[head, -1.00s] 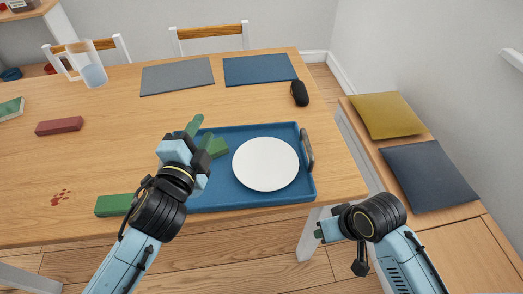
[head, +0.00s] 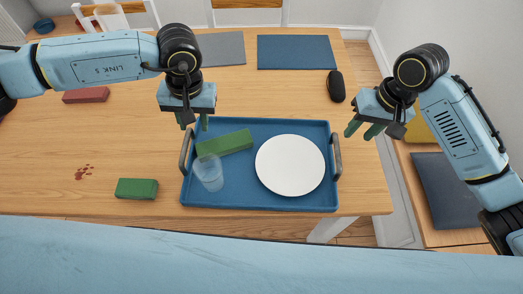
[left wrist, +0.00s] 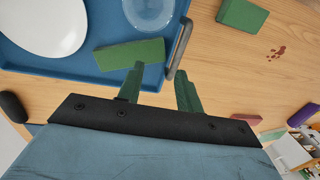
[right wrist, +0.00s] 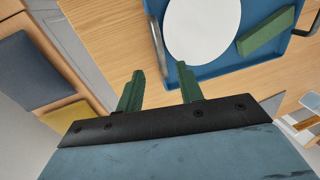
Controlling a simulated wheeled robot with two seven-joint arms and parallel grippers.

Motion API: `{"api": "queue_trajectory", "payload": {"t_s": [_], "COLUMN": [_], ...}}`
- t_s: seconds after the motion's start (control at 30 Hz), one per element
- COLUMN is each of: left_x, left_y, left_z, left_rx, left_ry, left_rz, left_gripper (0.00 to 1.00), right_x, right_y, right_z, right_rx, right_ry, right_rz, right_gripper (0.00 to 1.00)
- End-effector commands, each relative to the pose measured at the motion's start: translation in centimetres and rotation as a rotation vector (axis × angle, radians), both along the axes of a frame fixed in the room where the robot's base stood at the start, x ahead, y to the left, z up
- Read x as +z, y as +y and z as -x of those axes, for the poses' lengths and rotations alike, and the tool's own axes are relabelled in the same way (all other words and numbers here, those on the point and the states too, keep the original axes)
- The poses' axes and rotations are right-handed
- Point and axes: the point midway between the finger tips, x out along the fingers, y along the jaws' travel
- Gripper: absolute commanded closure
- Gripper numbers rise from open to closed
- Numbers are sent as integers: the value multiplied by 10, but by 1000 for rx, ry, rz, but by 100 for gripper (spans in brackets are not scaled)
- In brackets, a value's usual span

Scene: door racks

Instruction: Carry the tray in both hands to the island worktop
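The blue tray (head: 240,195) lies on the wooden table near its front edge, with grey handles at its left (head: 185,150) and right (head: 336,157) ends. On it are a white plate (head: 290,165), a green block (head: 225,143) and a clear glass (head: 208,172). My left gripper (head: 193,124) is open and empty above the tray's left back corner; its fingers also show in the left wrist view (left wrist: 160,90). My right gripper (head: 363,131) is open and empty, to the right of the right handle, which also shows in the right wrist view (right wrist: 157,45).
A green block (head: 136,188) and a red stain (head: 84,172) are on the table left of the tray. A black mouse (head: 336,86), grey mat (head: 220,48) and blue mat (head: 296,52) lie behind it. A low cabinet with a dark mat (head: 447,190) stands at the right.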

Motion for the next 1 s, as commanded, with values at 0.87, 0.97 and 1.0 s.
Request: {"api": "queue_trajectory", "payload": {"t_s": [0.87, 0.97, 1.0], "left_x": [-50, -70, -77], "left_y": [39, 43, 44], "left_z": [-8, -8, -8], "left_rx": [-34, -35, -35], "left_ry": [-17, -16, -17], "left_rz": [-108, -109, -108], "left_gripper": [64, 64, 64], "right_x": [-53, -72, -79], "right_y": [9, 13, 15], "right_z": [-1, -1, -1], "right_rx": [-8, -9, -8], "right_ry": [15, 14, 14], "right_rz": [5, 5, 5], "right_gripper": [63, 63, 63]}}
